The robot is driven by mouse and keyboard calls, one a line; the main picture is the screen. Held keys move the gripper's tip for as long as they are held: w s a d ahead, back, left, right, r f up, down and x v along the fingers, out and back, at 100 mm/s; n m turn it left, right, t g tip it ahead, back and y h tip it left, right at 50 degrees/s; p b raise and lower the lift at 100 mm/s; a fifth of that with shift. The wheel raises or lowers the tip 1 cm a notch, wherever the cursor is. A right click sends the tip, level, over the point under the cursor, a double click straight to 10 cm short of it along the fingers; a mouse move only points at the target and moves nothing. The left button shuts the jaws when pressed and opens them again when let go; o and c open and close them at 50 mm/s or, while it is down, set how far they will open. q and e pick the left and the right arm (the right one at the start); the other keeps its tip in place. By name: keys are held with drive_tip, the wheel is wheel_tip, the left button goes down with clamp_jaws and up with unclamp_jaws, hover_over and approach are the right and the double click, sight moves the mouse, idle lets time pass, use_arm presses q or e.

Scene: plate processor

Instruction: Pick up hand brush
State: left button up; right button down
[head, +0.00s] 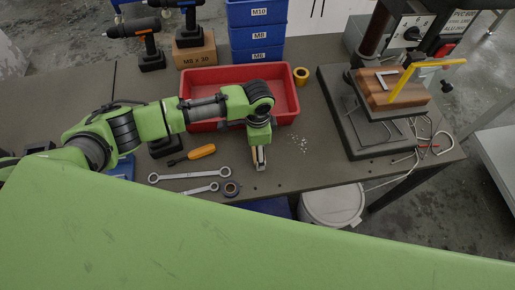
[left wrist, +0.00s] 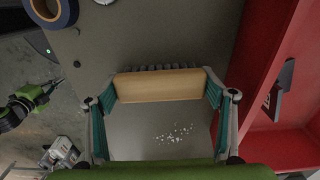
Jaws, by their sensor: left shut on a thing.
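The hand brush (left wrist: 158,85) has a pale wooden body and dark bristles along its far edge. In the left wrist view it lies across between both fingers of my left gripper (left wrist: 158,92), which is shut on it. In the head view my left gripper (head: 259,161) points down over the table's front part, in front of the red bin, and mostly hides the brush. I cannot tell whether the brush touches the table.
The red bin (head: 288,117) stands behind my left gripper. White crumbs (head: 299,144) lie to its right. Wrenches (head: 190,176), an orange-handled screwdriver (head: 201,152) and a dark tape roll (head: 231,188) lie to its left. A press (head: 350,125) stands at the right.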

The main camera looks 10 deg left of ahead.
use_arm(q)
drive_tip(key=shift+w+r+b, duration=0.1)
drive_tip(key=shift+r+b, duration=0.2)
drive_tip(key=shift+r, duration=0.25)
drive_tip(key=s+r, duration=0.1)
drive_tip(key=r, duration=0.1)
drive_tip(key=s+d+r, duration=0.1)
drive_tip(key=s+r, duration=0.1)
drive_tip(key=r, duration=0.1)
drive_tip(key=s+d+r+b, duration=0.1)
drive_tip(key=r, duration=0.1)
drive_tip(key=shift+s+r, duration=0.15)
drive_tip(key=shift+r, duration=0.05)
drive_tip(key=s+d+r+b, duration=0.1)
drive_tip(key=s+d+r, duration=0.2)
drive_tip(key=s, duration=0.5)
drive_tip(key=shift+s+d+r, duration=0.35)
drive_tip(key=shift+r, duration=0.4)
drive_tip(key=shift+o, duration=0.9)
